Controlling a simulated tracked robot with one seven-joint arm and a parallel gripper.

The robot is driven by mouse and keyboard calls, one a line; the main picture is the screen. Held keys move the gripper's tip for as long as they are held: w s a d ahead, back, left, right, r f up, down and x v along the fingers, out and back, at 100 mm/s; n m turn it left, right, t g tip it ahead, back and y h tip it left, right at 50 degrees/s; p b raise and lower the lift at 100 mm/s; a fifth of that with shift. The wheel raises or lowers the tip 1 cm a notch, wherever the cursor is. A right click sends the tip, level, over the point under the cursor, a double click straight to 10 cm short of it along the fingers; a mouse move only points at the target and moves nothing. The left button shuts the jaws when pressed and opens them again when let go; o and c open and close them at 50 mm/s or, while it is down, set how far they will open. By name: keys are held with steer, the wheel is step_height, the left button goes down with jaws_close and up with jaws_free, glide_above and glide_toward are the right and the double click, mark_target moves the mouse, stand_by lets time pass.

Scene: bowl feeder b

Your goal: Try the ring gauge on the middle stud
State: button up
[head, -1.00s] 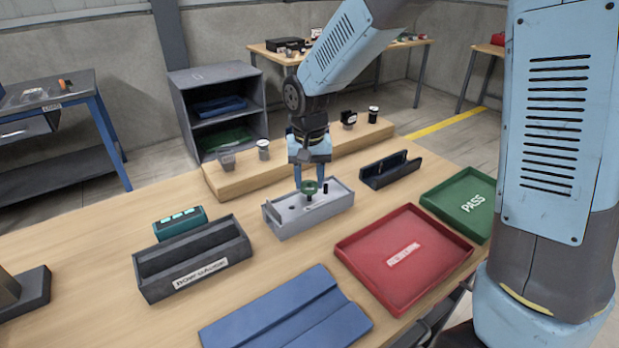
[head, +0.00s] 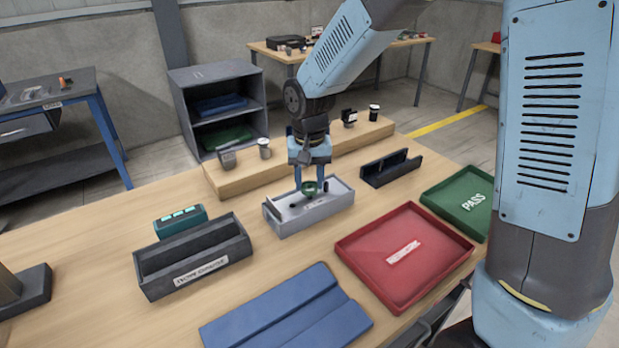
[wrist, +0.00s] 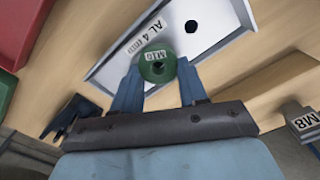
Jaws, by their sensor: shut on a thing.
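The green ring gauge (head: 309,189) is between the fingertips of my gripper (head: 309,185), which is shut on it. It is over the grey fixture block (head: 283,229). In the wrist view the labelled green ring (wrist: 157,75) lies between the blue fingers (wrist: 157,84), above the light fixture (wrist: 115,65). A small dark spot shows at the ring's centre; I cannot tell whether a stud end is inside it. A separate round dark spot (wrist: 191,27) shows on the fixture. The fingers and ring hide much of the middle of the fixture, and the middle stud is not clearly visible.
A red tray (head: 350,255) and a green PASS tray (head: 440,206) stand to the right. A dark rack (head: 378,177) stands behind right, a dark grey box (head: 150,290) left, a blue folded mat (head: 285,318) in front. A raised wooden shelf (head: 235,184) runs behind.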

steer(key=shift+f, duration=1.1)
stand_by(0.7)
steer(key=shift+r, duration=0.1)
stand_by(1.1)
steer(key=shift+r, duration=2.95)
